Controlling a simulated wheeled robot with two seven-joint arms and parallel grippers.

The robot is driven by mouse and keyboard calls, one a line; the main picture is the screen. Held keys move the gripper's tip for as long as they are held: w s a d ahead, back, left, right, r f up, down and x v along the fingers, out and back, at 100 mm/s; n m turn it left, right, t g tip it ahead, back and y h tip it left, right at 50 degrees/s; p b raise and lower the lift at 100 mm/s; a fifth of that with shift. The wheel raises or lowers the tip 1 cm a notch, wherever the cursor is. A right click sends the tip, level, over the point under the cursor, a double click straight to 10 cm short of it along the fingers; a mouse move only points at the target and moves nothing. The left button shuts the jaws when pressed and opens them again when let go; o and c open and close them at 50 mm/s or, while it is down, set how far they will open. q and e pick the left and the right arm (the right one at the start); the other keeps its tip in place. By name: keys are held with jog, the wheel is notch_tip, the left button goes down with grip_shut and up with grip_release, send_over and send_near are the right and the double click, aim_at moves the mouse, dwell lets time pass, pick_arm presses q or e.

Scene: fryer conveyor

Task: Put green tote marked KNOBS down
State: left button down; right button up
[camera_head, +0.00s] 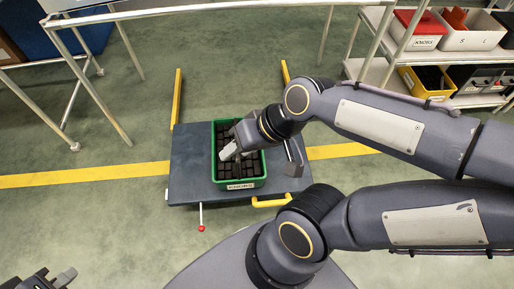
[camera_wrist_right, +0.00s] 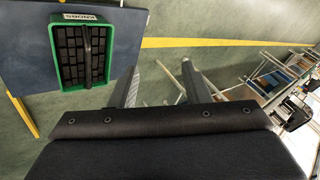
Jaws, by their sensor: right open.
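The green tote (camera_head: 216,180) marked KNOBS sits upright on a dark blue-grey cart platform (camera_head: 188,160), full of dark blocks. Its label faces the near side. It also shows in the right wrist view (camera_wrist_right: 57,75), upper left, with a dark bar-like handle across its middle. My right gripper (camera_head: 261,156) is above the tote's right side, its fingers spread and empty. In the right wrist view the fingers (camera_wrist_right: 160,82) stand apart, clear of the tote, which lies left of them. My left gripper (camera_head: 56,280) is at the bottom left, partly cut off, far from the tote.
The cart has yellow posts (camera_head: 177,98) at the back, a yellow handle (camera_head: 270,202) and a red-tipped lever (camera_head: 201,227) in front. A shelf (camera_head: 376,72) with several bins stands at the upper right. Metal rails (camera_head: 92,94) stand upper left. Floor left of the cart is clear.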

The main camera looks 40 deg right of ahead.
jog(key=s+d, duration=0.1)
jog(key=s+d+r+h, duration=0.1)
jog(key=s, duration=0.1)
jog(key=shift+r+n+t, duration=0.1)
jog(key=shift+n+t, duration=0.3)
pick_arm(q)
jog(key=shift+r, duration=0.1)
